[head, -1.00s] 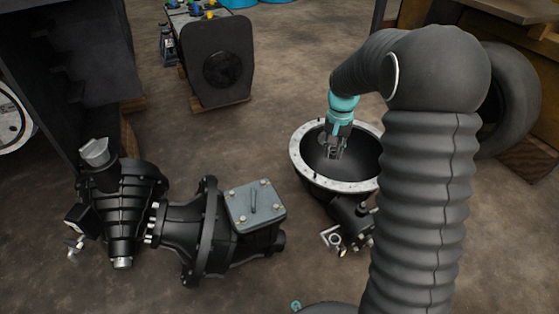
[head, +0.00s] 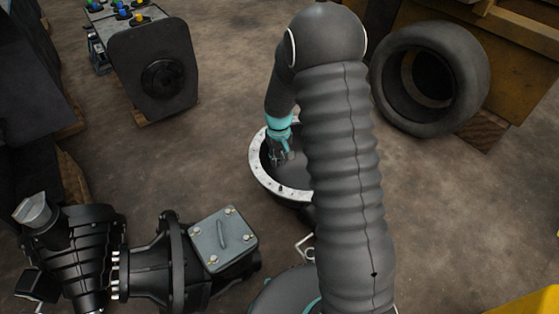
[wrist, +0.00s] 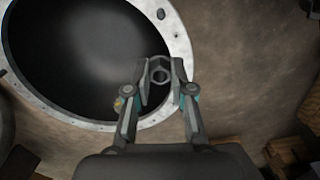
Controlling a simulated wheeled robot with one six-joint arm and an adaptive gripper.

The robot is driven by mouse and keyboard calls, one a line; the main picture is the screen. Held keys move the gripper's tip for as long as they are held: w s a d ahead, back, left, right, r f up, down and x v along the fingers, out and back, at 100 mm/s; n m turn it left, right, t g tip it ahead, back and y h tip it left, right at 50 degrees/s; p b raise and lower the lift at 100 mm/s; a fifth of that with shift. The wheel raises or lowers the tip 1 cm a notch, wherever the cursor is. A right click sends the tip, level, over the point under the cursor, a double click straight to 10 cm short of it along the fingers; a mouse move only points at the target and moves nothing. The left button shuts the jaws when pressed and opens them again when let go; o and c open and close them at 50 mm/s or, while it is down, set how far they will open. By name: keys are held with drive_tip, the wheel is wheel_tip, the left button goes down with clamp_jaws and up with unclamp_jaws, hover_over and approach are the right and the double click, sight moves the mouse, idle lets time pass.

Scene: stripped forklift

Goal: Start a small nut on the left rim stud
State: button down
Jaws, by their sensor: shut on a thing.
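The round black housing with a pale metal rim (head: 262,178) sits on the floor in the middle of the head view, its right side hidden behind my arm. In the wrist view its rim (wrist: 183,45) curves round the dark bowl. A dark stud (wrist: 160,14) stands on the rim at the top of the wrist view; a dark spot on the front of the rim in the head view may be another. My gripper (head: 279,157) points down over the bowl, inside the rim. In the wrist view its fingers are shut on a small hex nut (wrist: 159,72), apart from that stud.
A black gearbox with a grey cover plate (head: 223,238) lies left of the housing. A black drum-like block (head: 160,75) stands behind, and a large tyre (head: 432,80) stands at the right. Brown floor is open between them. A yellow edge (head: 530,305) shows at lower right.

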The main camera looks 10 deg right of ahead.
sight(281, 187)
drive_tip(key=s+f+n, duration=0.1)
drive_tip(key=f+p, duration=0.1)
drive_tip(key=s+f+n, duration=0.1)
drive_tip(key=f, duration=0.1)
drive_tip(key=shift+s+n, duration=0.3)
drive_tip(key=shift+f+b, duration=0.85)
drive_tip(key=shift+f, duration=1.15)
drive_tip(key=shift+s+d, duration=0.1)
drive_tip(key=shift+s, duration=0.1)
drive_tip(key=shift+f+b, duration=1)
drive_tip(key=shift+f, duration=0.1)
